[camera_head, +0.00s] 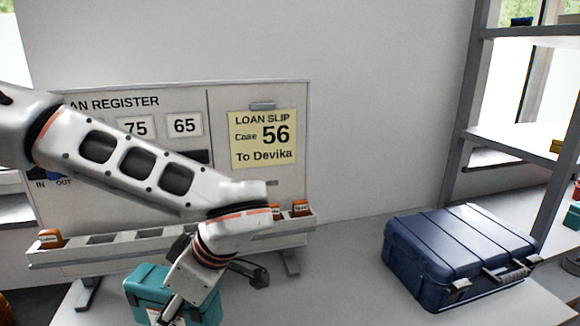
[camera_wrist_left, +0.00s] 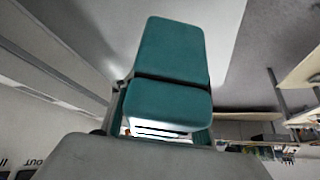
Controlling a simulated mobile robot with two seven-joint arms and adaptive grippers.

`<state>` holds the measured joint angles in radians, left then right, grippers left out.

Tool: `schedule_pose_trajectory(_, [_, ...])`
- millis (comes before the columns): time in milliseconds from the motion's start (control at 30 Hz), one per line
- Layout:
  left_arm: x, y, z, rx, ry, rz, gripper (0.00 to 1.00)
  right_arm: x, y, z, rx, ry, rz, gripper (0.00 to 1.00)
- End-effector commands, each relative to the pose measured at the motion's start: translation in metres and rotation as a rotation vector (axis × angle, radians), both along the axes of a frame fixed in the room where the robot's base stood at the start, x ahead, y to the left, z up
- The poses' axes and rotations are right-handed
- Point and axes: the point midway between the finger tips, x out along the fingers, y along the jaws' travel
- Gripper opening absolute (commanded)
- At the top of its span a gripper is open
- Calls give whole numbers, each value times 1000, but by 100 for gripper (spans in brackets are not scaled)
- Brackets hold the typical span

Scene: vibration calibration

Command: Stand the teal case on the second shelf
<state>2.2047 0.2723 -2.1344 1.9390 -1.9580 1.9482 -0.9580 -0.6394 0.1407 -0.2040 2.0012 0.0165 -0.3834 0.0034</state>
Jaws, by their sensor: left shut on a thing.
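The teal case (camera_head: 150,283) is at the bottom of the head view, in front of the register board. It fills the middle of the left wrist view (camera_wrist_left: 170,60). My left gripper (camera_head: 172,308) is shut on it, and the arm covers part of it. I cannot tell whether the case touches the table. The shelf unit stands at the right, with an upper shelf board (camera_head: 530,42) and a lower one (camera_head: 515,143) showing. My right gripper is not in view.
A large dark blue case (camera_head: 450,250) lies on the table (camera_head: 345,290) at the right, near the shelf unit. The loan register board (camera_head: 230,95) has a tray (camera_head: 70,256) with orange-tabbed cards along its foot. A small teal item (camera_head: 572,216) sits low on the shelf unit.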

Motion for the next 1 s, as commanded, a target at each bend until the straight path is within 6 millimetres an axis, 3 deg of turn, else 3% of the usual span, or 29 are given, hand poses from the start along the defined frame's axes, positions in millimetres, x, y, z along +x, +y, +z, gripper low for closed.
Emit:
schedule_pose_trajectory(33, [1, 13, -1, -1, 0, -90, 8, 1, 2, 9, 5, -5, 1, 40])
schedule_pose_trajectory(133, [3, 28, -14, -2, -1, -250, 8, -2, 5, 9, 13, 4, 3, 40])
schedule_pose_trajectory(333, [-1, 39, -31, -2, -1, -445, 8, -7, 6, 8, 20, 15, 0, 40])
schedule_pose_trajectory(867, [-1, 39, -36, -2, -3, -487, 8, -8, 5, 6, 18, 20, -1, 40])
schedule_pose_trajectory(1000, [2, 26, -46, -3, 1, -571, 8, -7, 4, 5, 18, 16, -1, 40])
